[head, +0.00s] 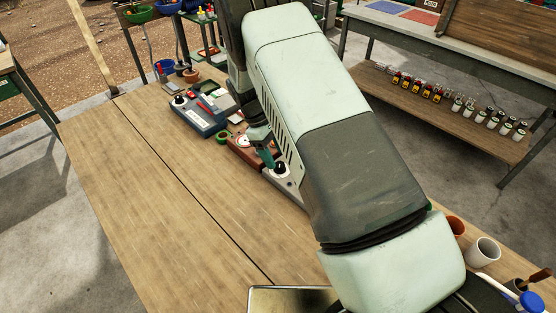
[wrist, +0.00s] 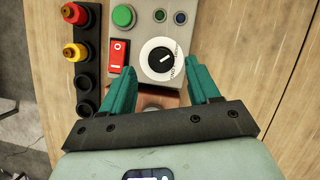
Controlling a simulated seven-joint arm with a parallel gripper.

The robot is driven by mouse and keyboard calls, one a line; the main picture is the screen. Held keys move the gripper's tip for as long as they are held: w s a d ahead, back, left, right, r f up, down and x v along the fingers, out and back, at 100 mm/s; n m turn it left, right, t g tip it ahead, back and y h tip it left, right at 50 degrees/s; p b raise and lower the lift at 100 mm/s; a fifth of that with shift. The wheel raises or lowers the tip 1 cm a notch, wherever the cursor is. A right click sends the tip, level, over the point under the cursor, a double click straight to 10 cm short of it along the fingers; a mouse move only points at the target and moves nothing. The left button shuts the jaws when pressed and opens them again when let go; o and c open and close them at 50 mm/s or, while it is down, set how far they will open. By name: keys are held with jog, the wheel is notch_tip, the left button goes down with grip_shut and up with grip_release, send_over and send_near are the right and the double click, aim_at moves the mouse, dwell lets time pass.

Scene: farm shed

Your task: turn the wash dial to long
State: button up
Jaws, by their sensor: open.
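The wash dial (wrist: 161,60), a black knob with a white pointer line on a white marked disc, sits on a grey control panel (wrist: 146,20) in the wrist view. Its markings are too small to read. My gripper (wrist: 160,78) is open, with one teal finger on each side of the dial's near edge. I see no clear contact with the knob. In the head view a black knob on a white disc (head: 280,168) shows beside my gripper (head: 267,157), partly hidden by my arm.
The panel also has a green button (wrist: 123,16), a red rocker switch (wrist: 118,56) and small round lights. A black strip (wrist: 86,70) with red and yellow knobs lies left of it. A blue-grey box (head: 198,113) stands farther back. The table's left side (head: 130,180) is clear.

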aim_at(279, 164)
jog(key=shift+x, duration=1.55)
jog(key=shift+c, duration=0.2)
jog(key=c, duration=1)
